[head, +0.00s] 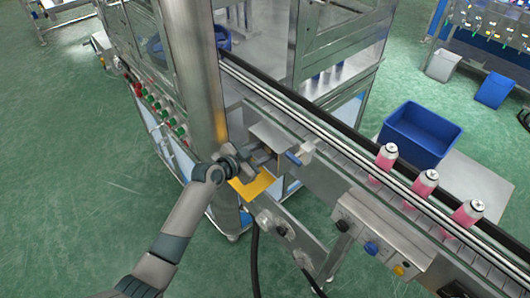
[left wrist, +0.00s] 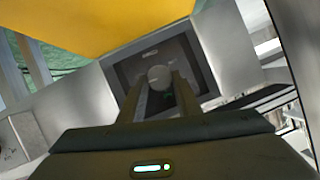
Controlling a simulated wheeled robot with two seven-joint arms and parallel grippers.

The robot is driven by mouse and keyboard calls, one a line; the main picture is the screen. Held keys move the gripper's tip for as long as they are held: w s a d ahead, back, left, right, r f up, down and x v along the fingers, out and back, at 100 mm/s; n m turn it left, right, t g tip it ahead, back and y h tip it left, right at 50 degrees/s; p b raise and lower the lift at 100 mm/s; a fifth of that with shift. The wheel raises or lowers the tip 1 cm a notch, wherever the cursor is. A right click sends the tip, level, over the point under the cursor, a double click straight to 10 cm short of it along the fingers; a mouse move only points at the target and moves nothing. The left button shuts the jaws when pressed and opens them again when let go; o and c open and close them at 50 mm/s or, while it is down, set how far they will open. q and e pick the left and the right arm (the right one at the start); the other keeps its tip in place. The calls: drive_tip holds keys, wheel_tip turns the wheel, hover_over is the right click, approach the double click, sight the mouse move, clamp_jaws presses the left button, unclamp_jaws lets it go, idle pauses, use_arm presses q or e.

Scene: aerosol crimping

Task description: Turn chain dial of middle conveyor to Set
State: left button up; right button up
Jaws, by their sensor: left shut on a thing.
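A round grey dial knob (left wrist: 160,76) sits on a dark square panel (left wrist: 186,58) with small markings that are too small to read. My left gripper (left wrist: 159,92) has its two fingers on either side of the knob and is shut on it. In the head view my left gripper (head: 265,156) reaches from the left to the side of the middle conveyor (head: 330,158), below a metal cover plate. The dial is hidden there, and its setting cannot be told. My right gripper is in neither view.
A yellow plate (head: 252,185) lies just below my left gripper and fills the top of the wrist view. A steel post (head: 196,80) stands close to the left. Pink cans (head: 426,182) stand on the conveyor; a control box (head: 372,238) hangs on its side. A blue bin (head: 420,135) is behind.

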use_arm(q)
drive_tip(key=shift+n, duration=0.3)
idle(0.4)
drive_tip(key=o, duration=1.1)
drive_tip(key=shift+c, duration=0.2)
drive_tip(key=shift+b+v, duration=0.35)
drive_tip(key=shift+v, duration=0.45)
drive_tip(key=b+v, duration=0.3)
drive_tip(key=v, duration=1.3)
drive_tip(key=shift+w+a, duration=0.2)
drive_tip(key=shift+w, duration=0.1)
drive_tip(key=shift+r, duration=0.1)
